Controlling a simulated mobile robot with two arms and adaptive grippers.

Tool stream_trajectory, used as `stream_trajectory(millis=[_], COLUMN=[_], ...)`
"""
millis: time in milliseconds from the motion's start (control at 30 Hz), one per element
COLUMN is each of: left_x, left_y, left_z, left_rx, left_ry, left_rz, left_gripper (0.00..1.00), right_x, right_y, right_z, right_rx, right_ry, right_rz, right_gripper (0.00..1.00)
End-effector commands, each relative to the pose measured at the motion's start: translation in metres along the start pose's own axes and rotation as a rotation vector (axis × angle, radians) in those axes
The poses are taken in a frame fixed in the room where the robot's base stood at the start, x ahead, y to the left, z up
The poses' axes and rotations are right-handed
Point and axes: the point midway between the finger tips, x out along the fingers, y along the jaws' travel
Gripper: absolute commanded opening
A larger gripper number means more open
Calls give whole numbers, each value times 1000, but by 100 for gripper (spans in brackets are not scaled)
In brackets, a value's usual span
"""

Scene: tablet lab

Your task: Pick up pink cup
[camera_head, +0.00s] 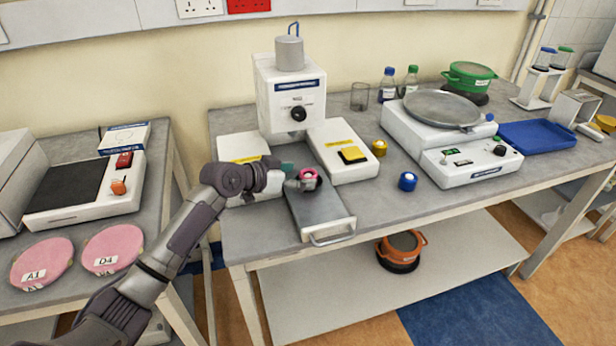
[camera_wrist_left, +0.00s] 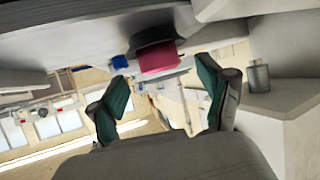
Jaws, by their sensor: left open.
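The pink cup (camera_head: 310,179) stands on the grey metal drawer tray (camera_head: 322,207) that sticks out of the white machine's front. In the left wrist view, a pink piece (camera_wrist_left: 158,60) with a dark part beside it shows ahead, in the gap between the fingertips. My left gripper (camera_head: 294,181) is right beside the cup, on its left side, with the fingers pointing toward it. In the left wrist view, my left gripper (camera_wrist_left: 163,74) is open, its green pads wide apart. I cannot tell whether the fingertips reach around the cup. My right gripper is not in view.
The white machine (camera_head: 290,95) stands behind the tray, with a yellow-topped block (camera_head: 335,140) to its right. The tray's handle (camera_head: 332,234) juts over the front edge.

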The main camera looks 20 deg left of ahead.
Motion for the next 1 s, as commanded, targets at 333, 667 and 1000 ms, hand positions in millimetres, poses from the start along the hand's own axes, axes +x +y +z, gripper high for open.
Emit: stream_trajectory(millis=[333, 667, 1000], left_x=[25, 25, 25], left_y=[0, 0, -1], left_z=[-1, 0, -1], left_rx=[0, 0, 0], left_ry=[0, 0, 1], left_rz=[0, 0, 0], left_gripper=[78, 42, 11], right_x=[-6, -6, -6], right_y=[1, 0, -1], right_z=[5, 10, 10], right_rx=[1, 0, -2], right_ry=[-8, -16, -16], right_rz=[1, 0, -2], right_gripper=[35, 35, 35])
